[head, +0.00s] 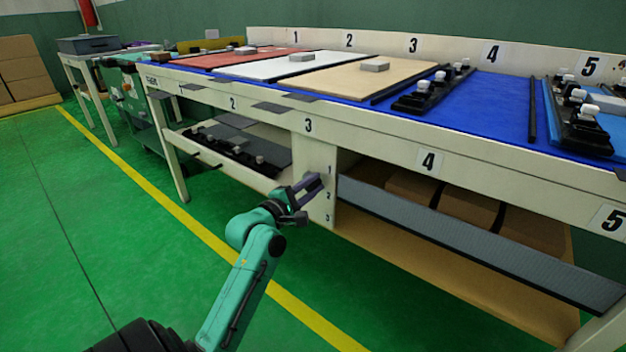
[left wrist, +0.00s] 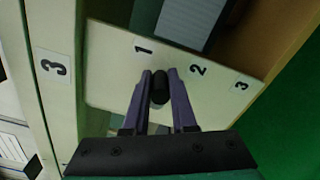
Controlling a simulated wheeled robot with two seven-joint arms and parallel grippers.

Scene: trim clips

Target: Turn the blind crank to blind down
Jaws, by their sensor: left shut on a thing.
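My left gripper (head: 308,188) is at the cream post panel (head: 318,158) under the bench label 3. In the left wrist view its purple fingers (left wrist: 160,88) are shut on a black crank knob (left wrist: 160,80). The panel behind it carries the marks 1, 2 and 3, and the knob is in front of it, below the 1 and 2. The rest of the crank is hidden behind the knob and fingers. A grey ribbed strip (head: 470,238), which looks like the blind, spans the bay under label 4. Brown boxes show above it. My right gripper is out of view.
The bench top (head: 490,105) holds coloured mats and black clip racks (head: 425,95). A lower shelf (head: 235,158) with more black parts is left of the post. The green floor in front, with its yellow line (head: 200,230), is clear.

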